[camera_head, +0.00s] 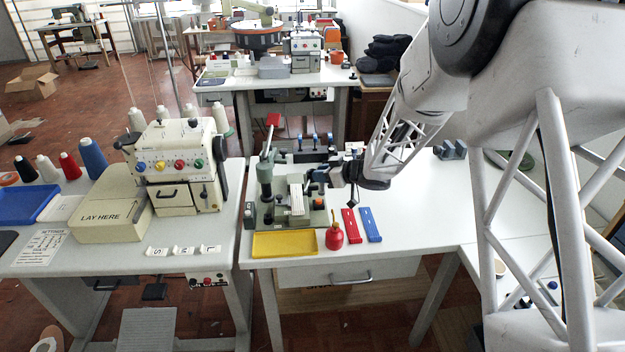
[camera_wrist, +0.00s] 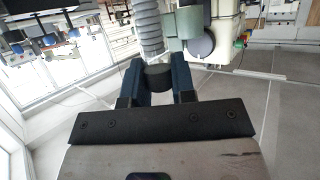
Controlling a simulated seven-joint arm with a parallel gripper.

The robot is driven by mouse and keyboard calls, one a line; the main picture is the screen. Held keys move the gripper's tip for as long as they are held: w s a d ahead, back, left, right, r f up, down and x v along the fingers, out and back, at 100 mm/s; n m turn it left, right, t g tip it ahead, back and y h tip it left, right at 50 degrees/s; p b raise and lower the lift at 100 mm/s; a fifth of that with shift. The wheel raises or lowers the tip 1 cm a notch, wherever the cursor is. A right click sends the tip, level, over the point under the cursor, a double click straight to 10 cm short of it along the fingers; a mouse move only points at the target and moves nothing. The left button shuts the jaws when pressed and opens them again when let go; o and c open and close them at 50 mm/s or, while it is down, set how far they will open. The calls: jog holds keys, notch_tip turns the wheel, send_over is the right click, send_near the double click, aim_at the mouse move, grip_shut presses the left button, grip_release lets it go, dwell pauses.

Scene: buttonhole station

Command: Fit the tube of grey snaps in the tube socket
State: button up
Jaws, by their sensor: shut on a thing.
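My gripper (camera_head: 338,176) is at the right side of the green-grey press (camera_head: 266,178) on the white table. In the wrist view my gripper (camera_wrist: 158,82) is shut, its two dark fingers around a black end piece. A grey ribbed tube (camera_wrist: 149,28) extends from that piece, away from the camera; it appears to be the tube of grey snaps. In the head view the tube cannot be made out clearly. Part of the press (camera_wrist: 190,22) shows just right of the tube in the wrist view. I cannot make out the tube socket, or whether the tube touches it.
A yellow tray (camera_head: 285,244), a red oil can (camera_head: 334,237), a red strip (camera_head: 350,226) and a blue strip (camera_head: 370,224) lie in front. A sewing machine (camera_head: 180,165) is at left.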

jog(key=shift+w, duration=0.1)
jog(key=w+a+f, duration=0.1)
jog(key=w, duration=1.4)
jog(key=shift+w+a+f, duration=0.2)
jog(key=shift+w, duration=0.2)
jog(key=shift+f, duration=1.75)
jog(key=shift+f, duration=0.4)
jog(key=o, duration=0.9)
jog(key=shift+r, duration=0.1)
